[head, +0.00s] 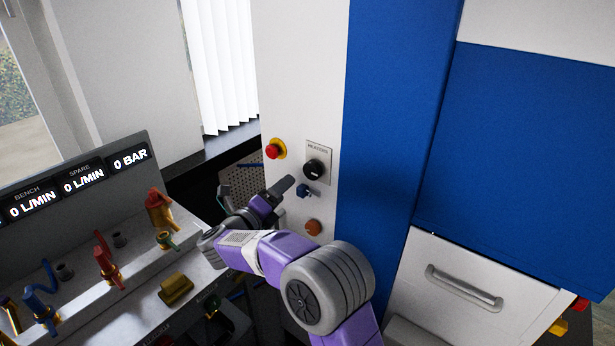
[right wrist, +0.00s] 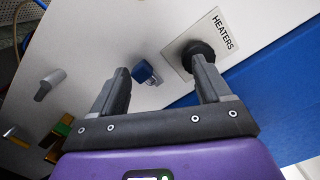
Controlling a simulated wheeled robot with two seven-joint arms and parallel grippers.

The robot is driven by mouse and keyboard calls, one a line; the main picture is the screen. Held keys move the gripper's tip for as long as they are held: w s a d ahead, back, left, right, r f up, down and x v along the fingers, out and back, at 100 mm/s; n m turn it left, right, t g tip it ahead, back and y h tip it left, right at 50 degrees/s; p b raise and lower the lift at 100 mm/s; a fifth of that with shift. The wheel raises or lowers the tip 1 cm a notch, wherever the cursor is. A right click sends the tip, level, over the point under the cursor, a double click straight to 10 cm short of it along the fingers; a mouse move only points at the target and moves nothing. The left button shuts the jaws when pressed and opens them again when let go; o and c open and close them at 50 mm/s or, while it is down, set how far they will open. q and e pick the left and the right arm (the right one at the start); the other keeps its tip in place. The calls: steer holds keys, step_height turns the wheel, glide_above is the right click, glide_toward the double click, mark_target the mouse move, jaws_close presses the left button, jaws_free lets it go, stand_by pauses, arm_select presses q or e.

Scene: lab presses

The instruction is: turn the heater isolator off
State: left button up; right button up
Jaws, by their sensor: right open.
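The heater isolator (head: 315,168) is a black rotary knob on a pale plate lettered HEATERS, on the white press column. In the right wrist view the isolator (right wrist: 197,48) is partly covered by the right-hand finger; the direction its handle points cannot be told. My right gripper (head: 283,194) is open and empty, just left of and below the knob. In the right wrist view its fingers (right wrist: 160,70) are apart, with a small blue padlock-like item (right wrist: 143,72) seen between them. Touch with the knob cannot be told. My left gripper is not in view.
A red button with a yellow collar (head: 274,150) is up and left of the isolator. An orange-brown round fitting (head: 313,227) sits below it. A bench with displays and several coloured valves (head: 105,260) stands at the left. A drawer (head: 465,287) is at the right.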

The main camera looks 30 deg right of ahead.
mark_target(309, 171)
steer(key=s+d+r+m+g, duration=0.1)
steer(key=s+r+m+g, duration=0.2)
steer(key=r+m, duration=0.15)
steer(key=shift+m+h, duration=0.35)
steer(key=shift+h, duration=0.05)
steer(key=x, duration=0.7)
steer(key=shift+f+b, duration=0.15)
steer(key=shift+b, duration=0.2)
steer(key=shift+c, duration=0.2)
steer(key=c, duration=1)
